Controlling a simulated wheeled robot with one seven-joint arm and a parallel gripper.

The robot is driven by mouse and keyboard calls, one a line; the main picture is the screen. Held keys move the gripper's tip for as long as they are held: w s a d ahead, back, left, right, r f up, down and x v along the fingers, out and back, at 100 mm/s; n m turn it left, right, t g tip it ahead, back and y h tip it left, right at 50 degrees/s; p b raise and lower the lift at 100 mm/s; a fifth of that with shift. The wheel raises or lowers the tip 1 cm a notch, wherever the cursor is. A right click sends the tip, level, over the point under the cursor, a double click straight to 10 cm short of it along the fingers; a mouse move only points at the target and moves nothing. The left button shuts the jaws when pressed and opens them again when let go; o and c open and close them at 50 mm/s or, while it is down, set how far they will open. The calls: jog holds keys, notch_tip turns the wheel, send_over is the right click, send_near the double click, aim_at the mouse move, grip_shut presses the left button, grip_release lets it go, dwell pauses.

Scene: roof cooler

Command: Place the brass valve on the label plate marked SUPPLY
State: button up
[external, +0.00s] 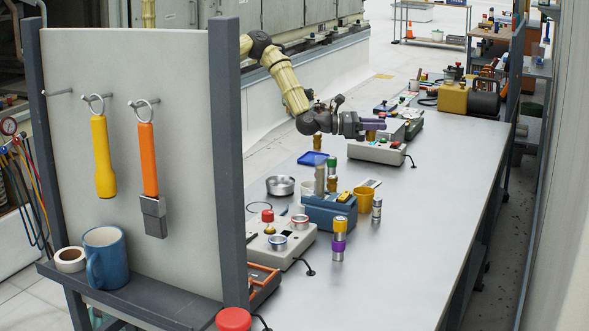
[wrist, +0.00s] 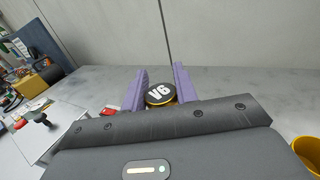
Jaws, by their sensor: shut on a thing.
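My gripper (external: 374,124) is over the table's middle, above a grey control box. In the wrist view its purple fingers (wrist: 160,88) are shut on a round piece with a black top marked V6 and a yellow-brass rim, which I take as the brass valve (wrist: 160,94). The valve's brass side (external: 370,135) shows just below the fingers in the external view. Whether it touches anything below is hidden. No plate lettering reading SUPPLY is legible in either view.
The grey control box (external: 378,152) has coloured buttons. Nearer stand a blue case (external: 330,212), a yellow cup (external: 363,199), a purple-banded stack (external: 338,243) and a second grey box (external: 272,248) with knobs. The table's right side (external: 440,220) is clear. A pegboard stands at the left.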

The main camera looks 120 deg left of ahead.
jog(key=shift+w+f+n+g+y+p, duration=0.25)
jog(key=shift+f+n+g+y+p, duration=0.15)
jog(key=shift+f+y, duration=0.25)
jog(key=shift+w+f+n+g+y+p, duration=0.15)
jog(key=shift+w+f+n+g+y, duration=0.15)
jog(key=shift+f+n+y, duration=0.35)
jog(key=shift+f, duration=0.1)
send_over(377, 180)
jog(key=shift+d+f, duration=0.2)
jog(key=shift+f, duration=2.85)
jog(key=shift+f+p, duration=0.45)
jog(key=shift+f, duration=1.45)
jog(key=shift+f, duration=0.15)
jog(key=o, duration=1.1)
